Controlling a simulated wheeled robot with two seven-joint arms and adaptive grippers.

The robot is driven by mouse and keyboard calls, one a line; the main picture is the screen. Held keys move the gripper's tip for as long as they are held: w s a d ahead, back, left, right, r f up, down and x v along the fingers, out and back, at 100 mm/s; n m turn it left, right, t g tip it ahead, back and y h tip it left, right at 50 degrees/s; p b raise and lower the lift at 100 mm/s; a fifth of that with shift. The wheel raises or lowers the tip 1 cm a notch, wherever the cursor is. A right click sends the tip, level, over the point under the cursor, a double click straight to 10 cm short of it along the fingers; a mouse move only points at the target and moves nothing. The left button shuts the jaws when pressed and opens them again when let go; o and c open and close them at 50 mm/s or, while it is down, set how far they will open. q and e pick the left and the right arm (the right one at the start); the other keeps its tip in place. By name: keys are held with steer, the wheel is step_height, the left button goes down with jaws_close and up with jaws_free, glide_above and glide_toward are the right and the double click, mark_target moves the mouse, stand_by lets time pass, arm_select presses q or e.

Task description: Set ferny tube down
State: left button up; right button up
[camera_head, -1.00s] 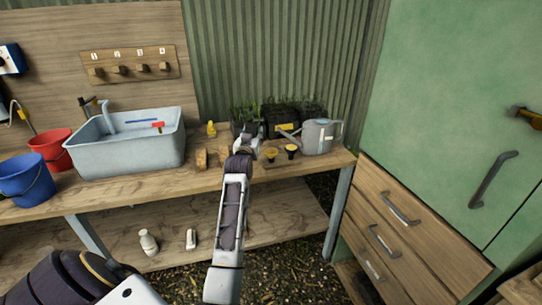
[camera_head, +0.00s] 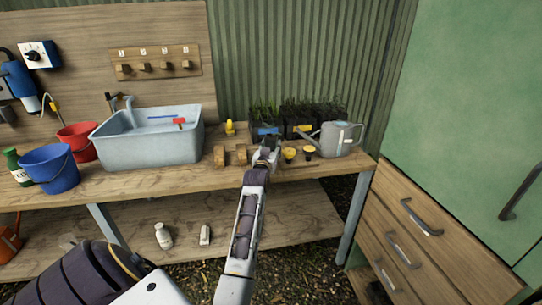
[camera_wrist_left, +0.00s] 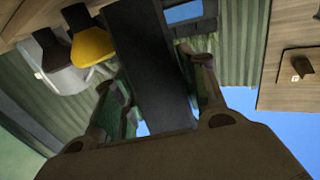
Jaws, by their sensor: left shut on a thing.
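My left gripper (camera_head: 268,148) reaches over the right part of the bench, in front of dark plant pots. In the left wrist view it is shut on a long dark tube (camera_wrist_left: 150,60), which runs between its fingers. Green shows beside both fingers. In the head view the held tube is mostly hidden by the gripper and merges with the dark pots; I cannot tell whether its base touches the bench. Black pots with green shoots (camera_head: 300,115) stand behind, one with a blue label (camera_head: 268,130) and one with a yellow label (camera_head: 303,129). My right gripper is not in view.
The front strip of the bench (camera_head: 170,182) is clear.

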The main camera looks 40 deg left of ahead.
arm_select(q)
step_height(320, 180, down, 2)
steer(key=shift+f, duration=0.1)
steer(key=shift+f+b, duration=0.3)
steer(key=shift+f, duration=0.2)
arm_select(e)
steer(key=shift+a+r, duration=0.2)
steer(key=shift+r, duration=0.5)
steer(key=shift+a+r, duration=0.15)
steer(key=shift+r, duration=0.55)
arm_select(q)
steer(key=o, duration=1.1)
steer(key=shift+f, duration=0.1)
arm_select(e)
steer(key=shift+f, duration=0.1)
